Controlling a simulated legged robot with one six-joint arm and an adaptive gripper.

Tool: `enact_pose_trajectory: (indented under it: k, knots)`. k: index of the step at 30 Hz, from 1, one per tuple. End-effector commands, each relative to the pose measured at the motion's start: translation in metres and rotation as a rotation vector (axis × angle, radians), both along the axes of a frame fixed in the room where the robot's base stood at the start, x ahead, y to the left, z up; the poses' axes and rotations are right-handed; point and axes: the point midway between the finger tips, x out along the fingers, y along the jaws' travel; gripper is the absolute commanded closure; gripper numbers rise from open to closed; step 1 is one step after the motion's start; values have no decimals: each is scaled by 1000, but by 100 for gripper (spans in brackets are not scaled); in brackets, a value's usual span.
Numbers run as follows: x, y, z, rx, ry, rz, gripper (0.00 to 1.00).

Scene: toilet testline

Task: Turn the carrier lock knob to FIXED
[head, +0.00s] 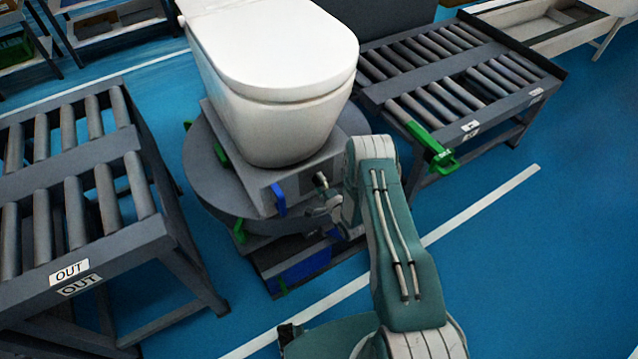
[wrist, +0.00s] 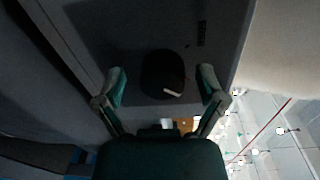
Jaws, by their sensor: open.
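The carrier lock knob (wrist: 162,72) is dark and round with a pale pointer mark, set on the grey carrier face (wrist: 215,60). In the wrist view it lies between the two fingers of my gripper (wrist: 164,84), which are open and apart from it on both sides. In the head view my gripper (head: 327,203) is at the front of the carrier (head: 262,190) under the white toilet (head: 275,60), and a small dark part, probably the knob (head: 320,181), shows just above it. A small label (wrist: 201,33) near the knob is too small to read.
A blue handle (head: 279,198) sticks out left of my gripper, and a green handle (head: 239,231) sits lower. The OUT roller conveyor (head: 88,240) stands at left. Another roller conveyor (head: 455,75) with a green lever (head: 432,148) stands at right. Blue floor (head: 540,250) is clear at right.

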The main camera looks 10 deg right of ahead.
Motion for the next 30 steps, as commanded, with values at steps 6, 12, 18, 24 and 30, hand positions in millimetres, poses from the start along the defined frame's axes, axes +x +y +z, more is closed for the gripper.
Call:
enact_pose_trajectory:
  k: [6, 12, 18, 24, 30]
  knots:
    - [-13, -5, 0, 0, 2, -2, 11]
    - [-51, -17, 2, 1, 3, -3, 11]
    - [-89, -29, 3, 2, 4, -3, 11]
    - [-110, -36, 4, -1, 2, -2, 11]
    - [-113, -36, 4, 0, 1, 0, 11]
